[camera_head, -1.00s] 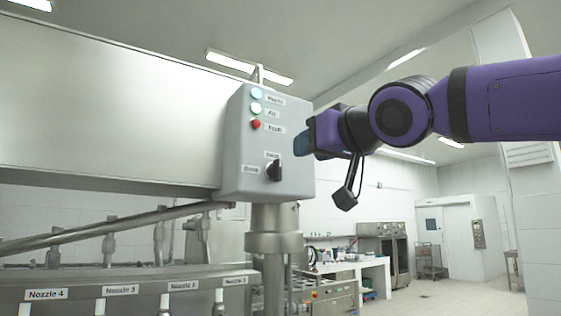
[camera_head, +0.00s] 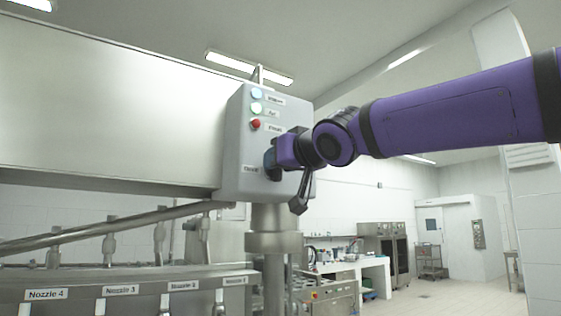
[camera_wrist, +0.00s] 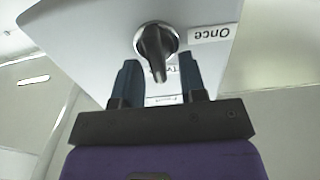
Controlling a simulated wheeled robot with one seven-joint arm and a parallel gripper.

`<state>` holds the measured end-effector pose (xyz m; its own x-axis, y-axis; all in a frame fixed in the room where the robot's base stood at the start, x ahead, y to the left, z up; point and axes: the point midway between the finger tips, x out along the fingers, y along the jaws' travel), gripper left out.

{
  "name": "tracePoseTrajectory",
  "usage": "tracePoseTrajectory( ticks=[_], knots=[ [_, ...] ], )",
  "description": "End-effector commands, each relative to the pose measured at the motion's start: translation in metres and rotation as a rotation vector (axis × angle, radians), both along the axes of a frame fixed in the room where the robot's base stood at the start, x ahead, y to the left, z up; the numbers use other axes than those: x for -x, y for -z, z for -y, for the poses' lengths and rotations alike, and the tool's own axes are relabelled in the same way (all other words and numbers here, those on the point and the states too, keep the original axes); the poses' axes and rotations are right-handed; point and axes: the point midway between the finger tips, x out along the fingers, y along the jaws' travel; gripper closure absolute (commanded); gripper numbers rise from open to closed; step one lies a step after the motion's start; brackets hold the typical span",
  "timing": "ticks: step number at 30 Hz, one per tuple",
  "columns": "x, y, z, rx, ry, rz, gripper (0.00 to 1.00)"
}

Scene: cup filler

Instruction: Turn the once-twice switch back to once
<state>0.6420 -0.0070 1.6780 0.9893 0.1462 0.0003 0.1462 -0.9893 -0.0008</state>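The once-twice switch (camera_wrist: 153,40) is a dark knob on a light round base. In the wrist view its pointer is directed down, toward a partly hidden label that begins "Tw". The "Once" label (camera_wrist: 208,33) is upside down to the right of the knob. My gripper (camera_wrist: 159,60) is open, with its two dark blue fingertips on either side of the pointer's lower end and nothing gripped. I cannot tell whether a finger touches the knob. In the head view my gripper (camera_head: 270,160) is at the control box (camera_head: 240,130) and hides the knob.
A metal post (camera_head: 273,243) stands beneath the box, with labelled nozzles at the lower left. Open floor lies at the right.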

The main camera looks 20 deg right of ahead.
Motion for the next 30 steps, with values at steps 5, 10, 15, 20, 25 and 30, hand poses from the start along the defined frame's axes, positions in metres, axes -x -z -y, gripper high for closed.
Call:
tracePoseTrajectory(
  ticks=[5, 10, 15, 20, 25, 30],
  knots=[
    [0.0001, 0.0, 0.0, 0.0, 0.0, 0.0, 0.64],
    [0.0001, 0.0, 0.0, 0.0, 0.0, 0.0, 1.0],
    [0.0002, 0.0001, 0.0, 0.002, 0.0, 0.0, 1.0],
    [0.0003, 0.0001, -0.0005, 0.025, 0.0, 0.004, 1.0],
    [0.0005, 0.0002, -0.002, 0.094, 0.0, 0.013, 1.0],
    [0.0007, 0.0006, -0.0042, 0.216, 0.0, 0.031, 1.0]
  ],
)
